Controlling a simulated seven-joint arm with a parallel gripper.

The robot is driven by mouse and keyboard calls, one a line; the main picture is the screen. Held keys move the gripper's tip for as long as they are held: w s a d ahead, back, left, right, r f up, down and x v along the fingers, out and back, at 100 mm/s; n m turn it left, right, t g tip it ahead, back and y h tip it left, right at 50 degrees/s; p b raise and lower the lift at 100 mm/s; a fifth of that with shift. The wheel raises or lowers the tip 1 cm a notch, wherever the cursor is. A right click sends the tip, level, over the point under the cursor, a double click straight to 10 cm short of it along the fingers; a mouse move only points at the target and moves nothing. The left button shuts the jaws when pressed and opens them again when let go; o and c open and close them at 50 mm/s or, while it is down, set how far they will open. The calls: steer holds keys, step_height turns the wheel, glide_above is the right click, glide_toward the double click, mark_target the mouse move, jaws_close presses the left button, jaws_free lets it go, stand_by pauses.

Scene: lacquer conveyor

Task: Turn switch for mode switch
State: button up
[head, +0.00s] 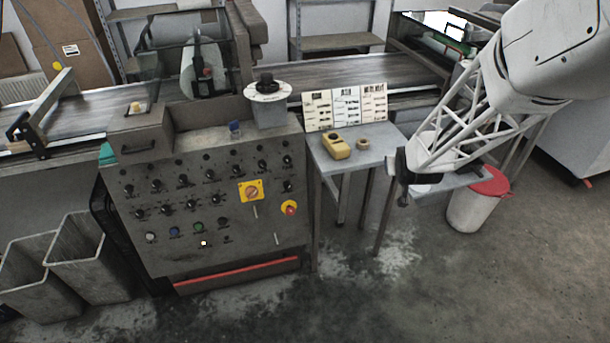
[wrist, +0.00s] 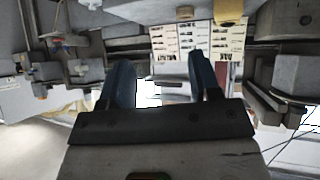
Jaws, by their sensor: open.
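The control panel (head: 180,228) stands at centre left in the head view, with rows of black knobs on its sloped face. I cannot read which control is the mode switch. My gripper (head: 403,200) is to the right of the panel, beside the small table and well apart from the knobs. In the wrist view its two blue fingers (wrist: 164,82) are spread apart with nothing between them.
A small grey table (head: 375,158) beside the panel holds a yellow device (head: 336,147), a tape roll (head: 362,143) and printed cards (head: 345,106). A red-lidded bin (head: 470,210) stands at right. Grey bins (head: 85,255) stand at left. The floor before the panel is open.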

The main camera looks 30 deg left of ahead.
steer(key=w+a+f+n+y, duration=0.1)
steer(key=w+a+f+y, duration=0.1)
steer(key=a+f, duration=0.65)
steer(key=n+t+y, duration=0.2)
steer(key=n+y, duration=0.2)
steer(key=y, duration=0.3)
glide_toward(289, 188)
steer(key=x, duration=0.2)
steer(key=shift+s+f, duration=0.1)
steer(key=shift+f, duration=0.2)
steer(key=shift+a, duration=0.15)
steer(key=shift+x, duration=3.8)
steer(key=shift+r, duration=0.2)
